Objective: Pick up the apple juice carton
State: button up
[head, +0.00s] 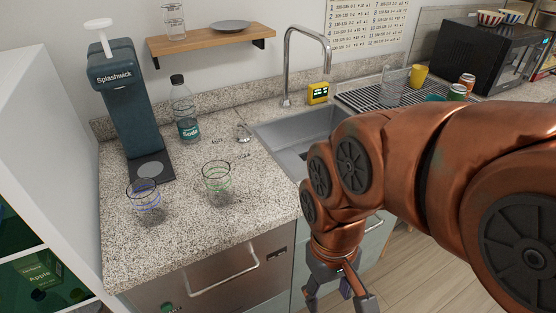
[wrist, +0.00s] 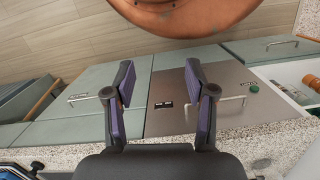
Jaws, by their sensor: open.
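A green carton labelled "Apple" (head: 40,272) stands in the white shelf unit at the lower left of the head view. The shelf edges and the picture edge partly frame it, and dimness hides some of its shape. My gripper (head: 341,296) hangs at the bottom centre of the head view, in front of the cabinets below the sink. It is well to the right of the carton and apart from it. In the wrist view my gripper (wrist: 159,80) has its two fingers spread with nothing between them. I cannot make out the carton in the wrist view.
The white shelf unit (head: 45,130) borders the granite counter (head: 220,225). On the counter are a soda machine (head: 125,95), a soda bottle (head: 186,115) and two glasses, one green-ringed (head: 216,180) and one blue-ringed (head: 145,198). A drawer handle (head: 225,280) juts out. Wooden floor (head: 425,265) is clear at right.

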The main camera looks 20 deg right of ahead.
aim_at(41, 268)
jog(key=u, duration=1.35)
jog(key=k, duration=0.2)
jog(key=u, duration=1.2)
jog(key=i, duration=0.7)
jog(key=u, duration=0.65)
jog(key=k, duration=0.15)
